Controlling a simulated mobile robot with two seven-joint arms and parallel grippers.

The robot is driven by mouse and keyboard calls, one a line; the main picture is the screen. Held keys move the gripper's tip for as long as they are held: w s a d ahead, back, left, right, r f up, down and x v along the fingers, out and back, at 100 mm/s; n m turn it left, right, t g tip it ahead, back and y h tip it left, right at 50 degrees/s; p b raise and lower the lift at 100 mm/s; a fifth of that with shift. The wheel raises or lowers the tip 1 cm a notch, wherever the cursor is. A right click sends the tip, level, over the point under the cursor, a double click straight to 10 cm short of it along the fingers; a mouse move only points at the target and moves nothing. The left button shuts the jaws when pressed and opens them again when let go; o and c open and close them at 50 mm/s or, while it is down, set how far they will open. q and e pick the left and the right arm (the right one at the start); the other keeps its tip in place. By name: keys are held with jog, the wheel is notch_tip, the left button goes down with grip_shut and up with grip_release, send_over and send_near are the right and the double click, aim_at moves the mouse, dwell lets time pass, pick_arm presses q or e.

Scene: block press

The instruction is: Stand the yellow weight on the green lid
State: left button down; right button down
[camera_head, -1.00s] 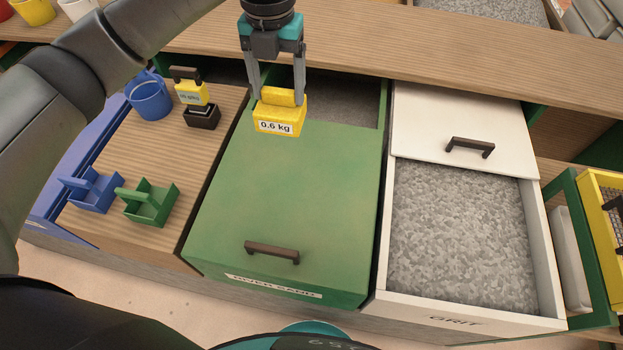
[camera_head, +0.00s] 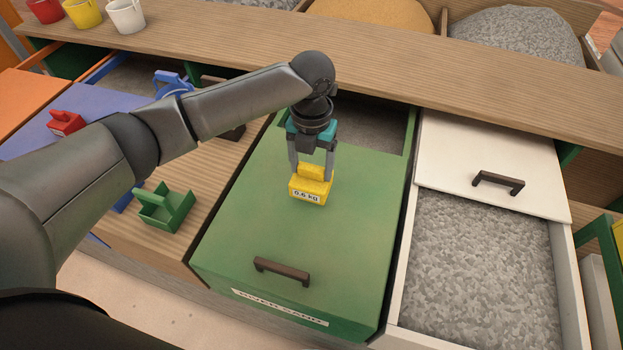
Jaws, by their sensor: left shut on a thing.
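The yellow weight (camera_head: 309,188), labelled 0.6 kg, is upright over the green lid (camera_head: 310,240), near the middle of its back half. My left gripper (camera_head: 312,168) comes down from above and is shut on the grip of the yellow weight. I cannot tell for sure whether the base of the weight touches the lid or hangs just above it. The green lid has a dark handle (camera_head: 282,270) at its front, and a gap behind it shows grey material. My right gripper is not in view.
To the right is a white bin with grey grit (camera_head: 480,270) and a part-open white lid (camera_head: 490,165). To the left, a green carrier (camera_head: 165,208) stands on the wooden top. A wooden shelf (camera_head: 400,65) runs behind. The green lid is clear around the weight.

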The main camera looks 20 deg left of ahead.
aim_at(312, 177)
pick_arm(q)
jog(key=shift+f+b, duration=0.4)
jog(key=shift+f, duration=1.7)
jog(key=shift+f, duration=0.15)
grip_release()
notch_tip(312, 177, up, 12)
jog(key=shift+r+p, duration=0.1)
jog(key=shift+p, duration=1.05)
